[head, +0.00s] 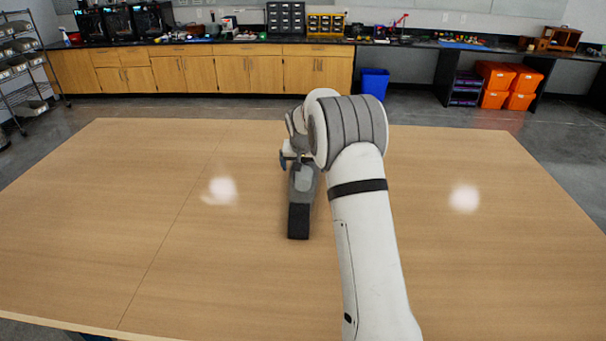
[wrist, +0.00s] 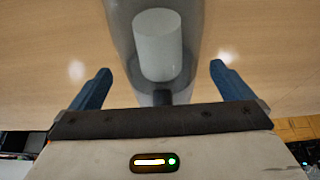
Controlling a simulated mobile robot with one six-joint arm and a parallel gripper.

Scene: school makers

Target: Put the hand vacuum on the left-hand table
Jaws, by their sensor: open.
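The hand vacuum (head: 300,215), grey with a black end, lies on the right-hand wooden table (head: 480,250), right of the seam. Part of it is hidden by my arm. In the wrist view its grey body with a pale cylinder inside (wrist: 157,45) lies between the blue fingers. My gripper (wrist: 161,72) is open, one finger on each side of the vacuum, with gaps showing on both sides. In the head view my gripper (head: 291,160) is over the vacuum's far part, mostly hidden by my wrist. The left-hand table (head: 90,220) is bare.
The two tables meet flush along a thin seam running from near to far. Both tops look clear apart from the vacuum. Beyond are a blue bin (head: 374,84), orange crates (head: 497,75), a wooden cabinet counter (head: 210,70) and a wire shelf (head: 25,70) at left.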

